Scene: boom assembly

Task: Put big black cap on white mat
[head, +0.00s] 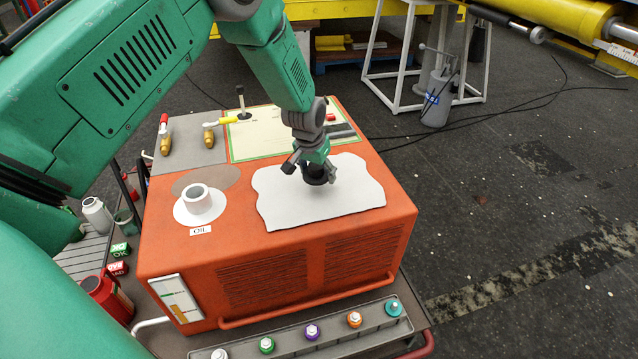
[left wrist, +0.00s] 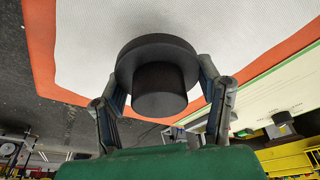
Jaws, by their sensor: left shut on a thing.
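The big black cap (head: 315,177) is in my left gripper (head: 313,168), over the white mat (head: 290,208) on top of the orange box. In the left wrist view the cap (left wrist: 158,75) is a wide dark disc with a narrower round part, between the two fingers of the gripper (left wrist: 163,88). The white mat fills the far side of that view (left wrist: 200,25). The cap is close to the mat's surface; I cannot tell whether it touches. My right gripper is not in view.
A white ring-shaped part (head: 197,199) stands on a round white pad by the OIL label (head: 201,230). Two brass-handled tools (head: 166,143) lie on a grey patch at the back left. A tray with several coloured knobs (head: 311,331) runs along the front. The mat's right part is clear.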

